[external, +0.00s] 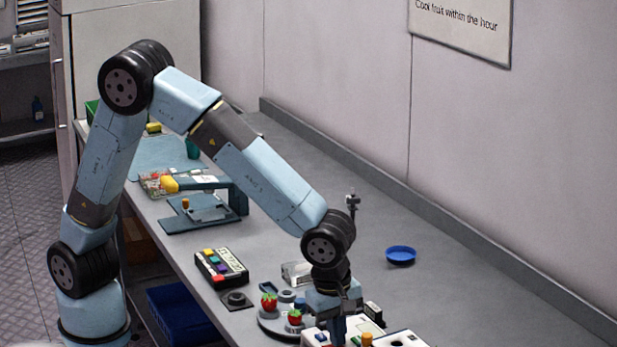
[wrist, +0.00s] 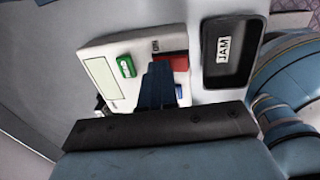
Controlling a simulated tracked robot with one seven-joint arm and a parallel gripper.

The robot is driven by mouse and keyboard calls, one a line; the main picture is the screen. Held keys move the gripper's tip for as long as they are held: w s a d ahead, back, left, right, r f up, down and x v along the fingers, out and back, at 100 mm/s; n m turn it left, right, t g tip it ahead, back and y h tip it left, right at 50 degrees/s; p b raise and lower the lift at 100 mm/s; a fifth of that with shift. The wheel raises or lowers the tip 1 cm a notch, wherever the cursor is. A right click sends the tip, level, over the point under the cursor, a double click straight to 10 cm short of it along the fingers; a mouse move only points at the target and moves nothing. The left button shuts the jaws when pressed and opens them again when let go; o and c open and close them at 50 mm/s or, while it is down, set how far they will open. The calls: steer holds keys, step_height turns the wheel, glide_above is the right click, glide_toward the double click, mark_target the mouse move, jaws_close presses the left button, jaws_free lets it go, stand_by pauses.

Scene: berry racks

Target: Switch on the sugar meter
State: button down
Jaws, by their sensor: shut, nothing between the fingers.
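The pale device below my gripper, which looks like the sugar meter (wrist: 118,52), fills the middle of the wrist view. It has a blank pale display (wrist: 101,82), a green button (wrist: 126,66), a red part (wrist: 178,62) and a blue part (wrist: 179,92). Small lettering beside the red part is too blurred to read surely. My gripper (wrist: 158,75) is shut and empty, its fingertips over the device beside the red part. I cannot tell whether they touch. In the external view my gripper (external: 338,332) points down at the bench's near end, partly hiding the pale device (external: 314,338).
A black tray labelled JAM (wrist: 233,52) lies beside the device. In the external view, strawberries (external: 269,301) sit on a round stand close to my wrist. A box with coloured buttons (external: 221,268) and a blue dish (external: 401,254) stand farther back. The right side of the bench is mostly clear.

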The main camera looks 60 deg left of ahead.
steer(key=shift+s+f, duration=0.1)
steer(key=shift+s, duration=0.75)
steer(key=shift+r, duration=0.2)
step_height(320, 180, up, 14)
steer(key=s, duration=0.1)
steer(key=shift+s+f, duration=0.2)
steer(key=shift+s, duration=0.2)
steer(key=shift+w+d+f, duration=0.1)
steer(key=shift+w+f, duration=0.05)
steer(key=shift+w, duration=0.1)
stand_by(0.4)
steer(key=shift+w+r, duration=0.25)
steer(key=shift+w, duration=0.25)
stand_by(0.4)
